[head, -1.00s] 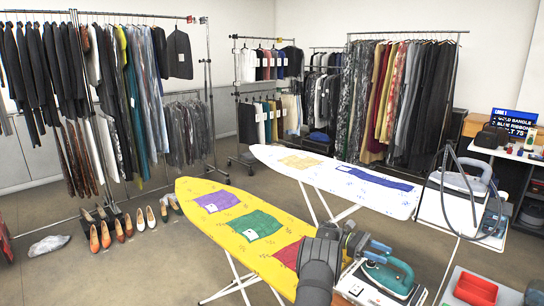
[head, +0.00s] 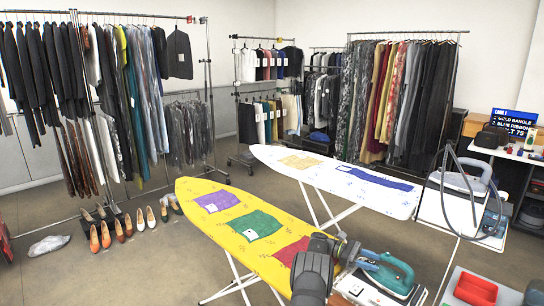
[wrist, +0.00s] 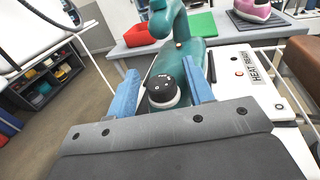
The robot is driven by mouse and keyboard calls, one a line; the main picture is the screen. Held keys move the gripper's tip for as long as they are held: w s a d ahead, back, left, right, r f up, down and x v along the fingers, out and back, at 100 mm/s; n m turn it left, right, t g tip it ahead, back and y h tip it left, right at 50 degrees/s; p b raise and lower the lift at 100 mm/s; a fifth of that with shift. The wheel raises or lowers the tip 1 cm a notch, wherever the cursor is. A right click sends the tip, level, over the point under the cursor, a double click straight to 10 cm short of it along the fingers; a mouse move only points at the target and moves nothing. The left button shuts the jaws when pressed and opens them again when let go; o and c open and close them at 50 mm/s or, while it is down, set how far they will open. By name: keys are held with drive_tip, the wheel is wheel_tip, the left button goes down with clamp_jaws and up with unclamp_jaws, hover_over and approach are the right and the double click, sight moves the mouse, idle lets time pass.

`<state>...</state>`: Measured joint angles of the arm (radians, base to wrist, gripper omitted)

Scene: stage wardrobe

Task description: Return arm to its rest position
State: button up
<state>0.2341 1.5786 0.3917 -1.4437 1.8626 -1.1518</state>
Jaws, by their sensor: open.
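My gripper (wrist: 163,92) is open, with its two blue fingers spread apart in the wrist view. A teal iron (wrist: 194,50) with a dark round dial lies between and beyond the fingers in that view. I cannot tell whether a finger touches it. In the head view the same iron (head: 390,272) sits on a white stand (head: 362,288) at the lower right. My dark arm comes up from the bottom edge, its end close to the iron's left side.
A yellow ironing board (head: 205,220) with cloth patches stands left of my arm. A white ironing board (head: 330,185) is behind it. A grey steam iron (head: 460,183) with a looping hose stands to the right. A red bin (head: 476,289) is at the lower right.

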drive_tip(key=shift+n+t+h, duration=0.6)
drive_tip(key=shift+n+t, duration=0.2)
drive_tip(key=shift+t, duration=0.3)
drive_tip(key=shift+n+t+h, duration=0.5)
drive_tip(key=shift+n+t, duration=0.3)
drive_tip(key=shift+t, duration=0.4)
drive_tip(key=shift+n+t, duration=0.3)
drive_tip(key=shift+t, duration=0.2)
